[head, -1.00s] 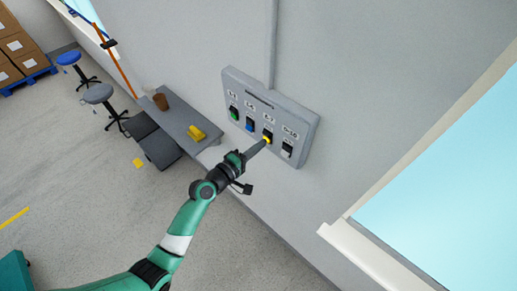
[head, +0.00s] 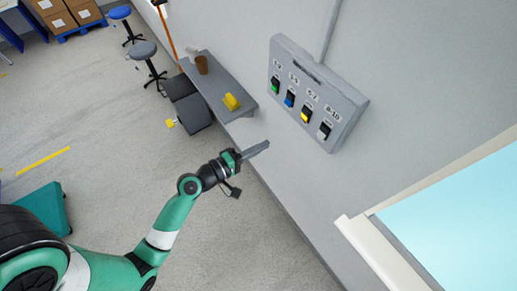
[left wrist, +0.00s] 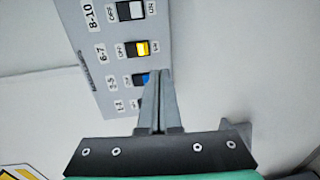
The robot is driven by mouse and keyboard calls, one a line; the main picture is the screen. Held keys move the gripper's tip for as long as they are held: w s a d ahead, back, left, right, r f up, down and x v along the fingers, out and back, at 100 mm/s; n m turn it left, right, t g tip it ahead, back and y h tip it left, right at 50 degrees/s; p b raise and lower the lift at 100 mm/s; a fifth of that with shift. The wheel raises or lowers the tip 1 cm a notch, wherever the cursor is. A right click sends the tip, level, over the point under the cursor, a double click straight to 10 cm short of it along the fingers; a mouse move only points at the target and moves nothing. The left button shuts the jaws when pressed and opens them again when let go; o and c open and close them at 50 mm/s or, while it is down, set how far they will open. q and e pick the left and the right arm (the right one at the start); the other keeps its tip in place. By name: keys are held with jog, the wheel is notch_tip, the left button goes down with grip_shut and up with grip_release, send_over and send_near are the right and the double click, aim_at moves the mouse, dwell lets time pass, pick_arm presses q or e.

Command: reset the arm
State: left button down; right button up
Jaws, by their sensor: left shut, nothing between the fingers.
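The grey switch panel (head: 345,98) is fixed to the wall, with a row of green (head: 276,86), blue (head: 289,100), yellow (head: 305,115) and dark-and-white (head: 323,131) switches under number labels. My left gripper (head: 262,146) is shut and empty, in front of the wall and below and left of the panel, clear of it. In the left wrist view the shut fingers (left wrist: 158,80) point toward the panel (left wrist: 80,40) and overlap the blue switch (left wrist: 141,79). The yellow switch (left wrist: 142,48) and the white-topped one (left wrist: 130,11) show above. The green switch is mostly hidden there. My right gripper is not in view.
A grey wall shelf (head: 216,84) holds a brown cup (head: 201,65) and a yellow object (head: 231,101). Two stools (head: 143,50) (head: 121,12) stand on the floor. A window sill (head: 375,250) is at lower right.

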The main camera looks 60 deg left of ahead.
pick_arm(q)
jog(key=shift+s, duration=0.35)
dwell(0.3)
